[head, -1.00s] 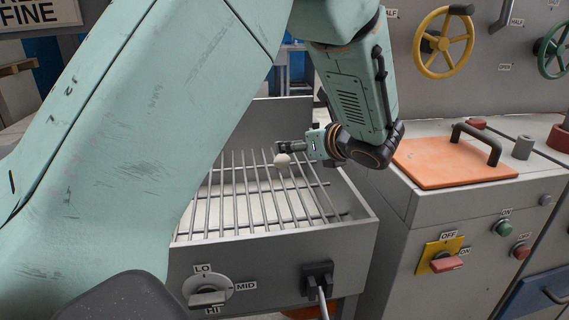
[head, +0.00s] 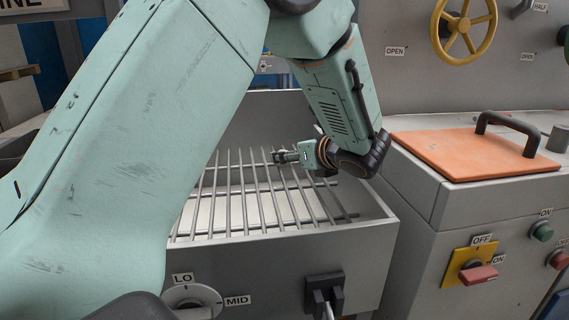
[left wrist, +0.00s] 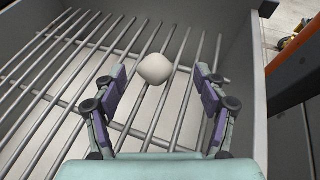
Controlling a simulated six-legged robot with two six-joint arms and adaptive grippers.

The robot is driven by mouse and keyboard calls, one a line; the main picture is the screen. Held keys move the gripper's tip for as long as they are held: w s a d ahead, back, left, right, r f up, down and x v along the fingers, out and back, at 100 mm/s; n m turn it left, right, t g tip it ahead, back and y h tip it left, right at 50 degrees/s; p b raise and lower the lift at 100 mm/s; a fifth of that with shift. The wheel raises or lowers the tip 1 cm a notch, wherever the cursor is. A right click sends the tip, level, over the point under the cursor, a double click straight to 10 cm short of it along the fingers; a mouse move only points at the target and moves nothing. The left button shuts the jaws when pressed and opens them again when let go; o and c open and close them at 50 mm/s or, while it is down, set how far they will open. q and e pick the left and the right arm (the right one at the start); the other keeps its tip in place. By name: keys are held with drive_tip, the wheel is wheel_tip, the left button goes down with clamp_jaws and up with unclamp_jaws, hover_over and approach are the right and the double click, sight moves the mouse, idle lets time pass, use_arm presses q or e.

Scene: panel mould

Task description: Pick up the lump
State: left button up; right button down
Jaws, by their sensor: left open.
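The lump (left wrist: 155,68) is a small, pale, rounded piece. In the left wrist view it appears over the bars of a metal grille (left wrist: 52,77), beyond my fingertips and roughly midway between them. I cannot tell whether it rests on the bars or between them. My left gripper (left wrist: 159,82) is open, one finger to each side of the view, with nothing between the pads. In the head view my left gripper (head: 277,157) is small and low over the grille (head: 232,205), and I cannot make out the lump there. My right gripper is not in view.
The grille sits inside a grey box with raised walls (head: 375,222) and a dial (head: 192,297) on its front. An orange lid (head: 450,153) with a black handle lies on the cabinet to the right. A yellow handwheel (head: 465,30) is on the panel behind.

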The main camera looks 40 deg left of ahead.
use_arm(q)
drive_tip(key=a+f, duration=0.1)
drive_tip(key=a+f+b, duration=0.1)
drive_tip(key=a, duration=0.1)
drive_tip(key=shift+w+a+f, duration=0.1)
drive_tip(key=shift+a, duration=0.15)
drive_tip(key=shift+w+a+b, duration=0.2)
drive_tip(key=shift+w+b, duration=0.05)
drive_tip(key=shift+b, duration=0.05)
drive_tip(key=shift+s, duration=0.1)
drive_tip(key=c, duration=1.3)
